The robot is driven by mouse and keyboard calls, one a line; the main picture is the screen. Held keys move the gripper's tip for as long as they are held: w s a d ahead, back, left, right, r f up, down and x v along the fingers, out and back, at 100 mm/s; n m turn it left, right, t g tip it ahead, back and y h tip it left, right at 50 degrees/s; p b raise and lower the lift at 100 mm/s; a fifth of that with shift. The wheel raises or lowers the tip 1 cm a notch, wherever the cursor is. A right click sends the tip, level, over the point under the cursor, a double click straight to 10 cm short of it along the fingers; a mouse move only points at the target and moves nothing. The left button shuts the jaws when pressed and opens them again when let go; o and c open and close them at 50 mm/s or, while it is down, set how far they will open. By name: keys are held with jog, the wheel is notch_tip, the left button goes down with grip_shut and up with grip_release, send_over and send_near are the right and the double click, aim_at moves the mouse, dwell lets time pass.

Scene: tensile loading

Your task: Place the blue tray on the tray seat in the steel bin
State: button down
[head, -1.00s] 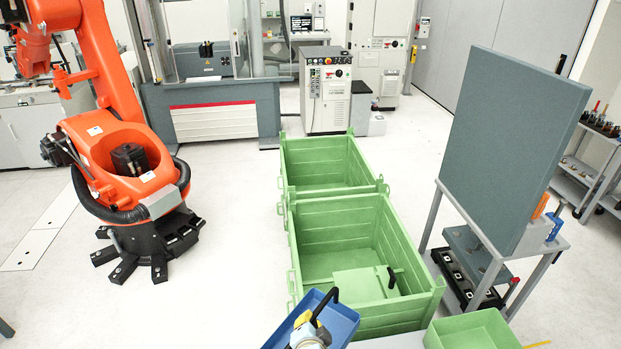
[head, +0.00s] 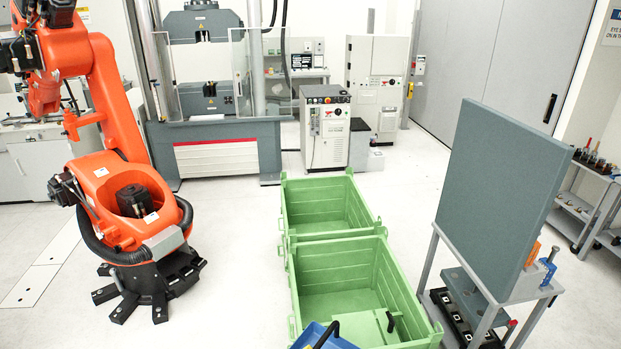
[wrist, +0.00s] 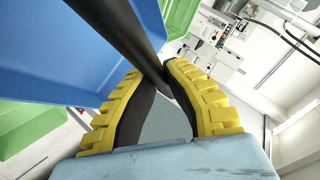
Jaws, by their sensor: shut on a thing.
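The blue tray (head: 312,337) shows only as a corner at the bottom edge of the head view, with its black handle (head: 327,334) above it. In the wrist view the tray (wrist: 60,55) fills the upper left. My gripper (wrist: 158,72) has its yellow ribbed fingers shut on the tray's black handle (wrist: 120,35); it is out of the head view. Two open green bins stand in a row in the head view: a near bin (head: 338,258) and a far bin (head: 325,190). A flat green panel (head: 365,328) with a black handle lies in the near bin. I cannot identify the tray seat.
A grey upright board (head: 505,185) on a metal stand is to the right of the near bin. An orange robot arm (head: 125,195) stands to the left. A testing machine (head: 215,110) and a control cabinet (head: 325,125) are behind. Clear floor lies left of the bins.

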jog(key=s+f, duration=0.1)
jog(key=s, duration=0.2)
jog(key=s+f, duration=0.1)
jog(key=s, duration=0.1)
jog(key=s+f, duration=0.1)
jog(key=s, duration=0.2)
jog(key=shift+s+f, duration=0.2)
jog(key=shift+s, duration=0.1)
jog(key=shift+s+f, duration=0.15)
jog(key=shift+s, duration=0.7)
